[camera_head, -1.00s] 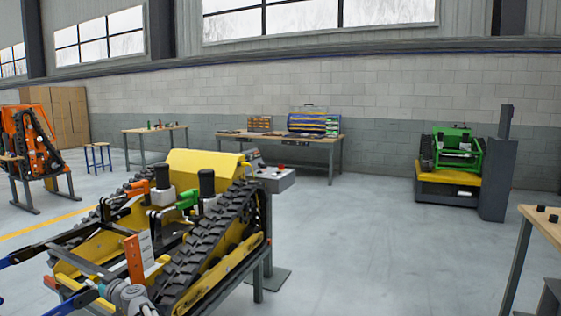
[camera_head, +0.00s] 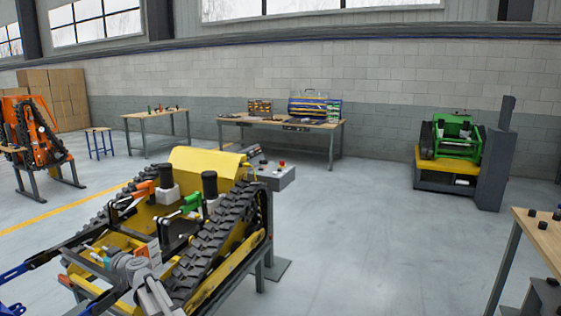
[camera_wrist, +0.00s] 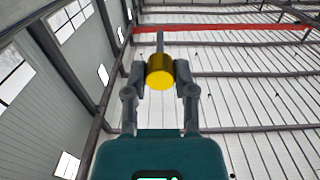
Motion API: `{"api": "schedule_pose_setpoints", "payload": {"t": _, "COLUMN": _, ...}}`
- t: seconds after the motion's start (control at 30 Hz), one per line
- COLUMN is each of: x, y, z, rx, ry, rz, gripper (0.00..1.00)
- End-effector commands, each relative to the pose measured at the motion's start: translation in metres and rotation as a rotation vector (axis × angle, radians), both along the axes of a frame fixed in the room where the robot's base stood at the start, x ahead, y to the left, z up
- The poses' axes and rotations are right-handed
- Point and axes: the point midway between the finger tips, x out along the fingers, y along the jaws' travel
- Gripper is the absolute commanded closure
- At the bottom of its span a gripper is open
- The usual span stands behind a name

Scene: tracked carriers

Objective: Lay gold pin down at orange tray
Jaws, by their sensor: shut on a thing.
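In the wrist view my gripper (camera_wrist: 160,80) is shut on the gold pin (camera_wrist: 160,72). The pin is a short gold cylinder with a thin grey shank, held between the two fingertips. The wrist camera looks up towards the roof, and nothing lies close to the pin there. In the head view grey parts that look like my arm show at the lower left, in front of the yellow tracked carrier (camera_head: 222,246). I cannot make out the pin there. I cannot pick out an orange tray for certain.
A bench with tools (camera_head: 290,123) stands at the back wall, with a smaller table (camera_head: 153,113) to its left. A green carrier (camera_head: 452,137) sits on a yellow stand at the right. A wooden table (camera_head: 540,237) is at the right edge. Open floor lies between.

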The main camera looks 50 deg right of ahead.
Motion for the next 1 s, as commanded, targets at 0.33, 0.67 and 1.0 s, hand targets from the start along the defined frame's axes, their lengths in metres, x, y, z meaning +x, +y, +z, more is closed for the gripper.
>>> {"api": "schedule_pose_setpoints", "payload": {"t": 0.33, "x": 0.0, "y": 0.0, "z": 0.047, "rx": 0.0, "ry": 0.0, "rz": 0.0, "gripper": 1.0}}
{"api": "schedule_pose_setpoints", "payload": {"t": 0.67, "x": 0.0, "y": 0.0, "z": 0.049, "rx": 0.0, "ry": 0.0, "rz": 0.0, "gripper": 1.0}}
{"api": "schedule_pose_setpoints", "payload": {"t": 1.0, "x": 0.0, "y": 0.0, "z": 0.049, "rx": 0.0, "ry": 0.0, "rz": 0.0, "gripper": 1.0}}
